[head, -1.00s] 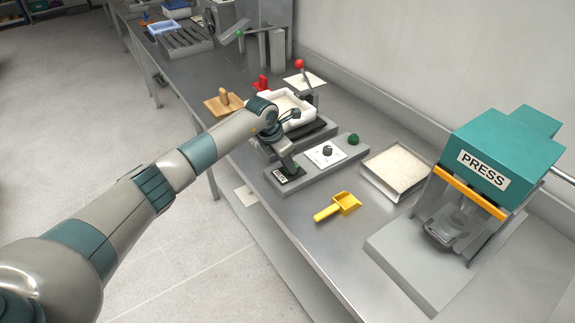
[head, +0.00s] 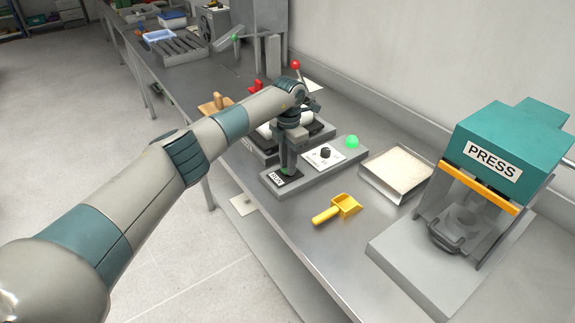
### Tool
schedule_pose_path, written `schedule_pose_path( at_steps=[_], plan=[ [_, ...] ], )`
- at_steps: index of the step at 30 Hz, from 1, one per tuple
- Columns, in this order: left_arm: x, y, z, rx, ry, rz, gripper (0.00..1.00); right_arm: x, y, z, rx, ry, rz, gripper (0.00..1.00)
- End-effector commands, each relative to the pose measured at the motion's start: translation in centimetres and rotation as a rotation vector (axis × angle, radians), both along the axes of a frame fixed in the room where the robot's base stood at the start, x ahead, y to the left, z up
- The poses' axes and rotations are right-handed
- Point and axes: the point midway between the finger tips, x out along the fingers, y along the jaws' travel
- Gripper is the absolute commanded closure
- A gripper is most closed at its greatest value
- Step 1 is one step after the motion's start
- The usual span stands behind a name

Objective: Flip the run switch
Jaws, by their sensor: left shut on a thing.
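The grey control box (head: 318,168) lies on the metal bench, with a black labelled plate (head: 281,179) at its near left end. My left gripper (head: 288,170) points down over that plate and is shut on the run switch, which it mostly hides. The green lamp (head: 352,142) at the right end of the box glows bright. A black knob (head: 326,153) sits on a white dial plate between them. My right gripper is not in view.
A yellow scoop (head: 338,209) lies in front of the box, and a tray of pale powder (head: 397,172) stands to its right. The teal press (head: 506,150) stands at the right. A red-knobbed lever (head: 296,66) rises behind my arm.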

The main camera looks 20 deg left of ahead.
Motion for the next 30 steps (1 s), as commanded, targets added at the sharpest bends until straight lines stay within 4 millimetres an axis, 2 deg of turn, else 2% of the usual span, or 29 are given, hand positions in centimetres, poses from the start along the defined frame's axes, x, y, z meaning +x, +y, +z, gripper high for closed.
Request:
schedule_pose_path(
  at_steps=[1,2,3,4,17,26,30],
  plan=[
    [-0.1,0.0,-0.1,0.000,0.002,0.000,1.00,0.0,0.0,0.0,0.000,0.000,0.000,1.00],
    [-0.1,0.0,-0.1,0.000,0.001,0.000,0.73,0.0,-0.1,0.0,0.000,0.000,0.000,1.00],
    [-0.1,0.0,0.0,0.000,0.001,0.000,0.63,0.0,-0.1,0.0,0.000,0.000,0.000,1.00],
    [0.0,0.0,0.0,0.000,0.001,0.000,0.61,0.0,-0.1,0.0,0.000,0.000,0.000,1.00],
    [0.0,0.0,0.4,-0.001,-0.002,0.000,0.61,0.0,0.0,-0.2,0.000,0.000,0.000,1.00],
    [0.1,0.0,3.6,-0.001,-0.004,0.000,0.61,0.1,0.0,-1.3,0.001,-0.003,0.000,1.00],
    [0.1,0.0,5.9,0.000,-0.005,-0.001,0.61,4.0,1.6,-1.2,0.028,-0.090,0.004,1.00]
  ],
)
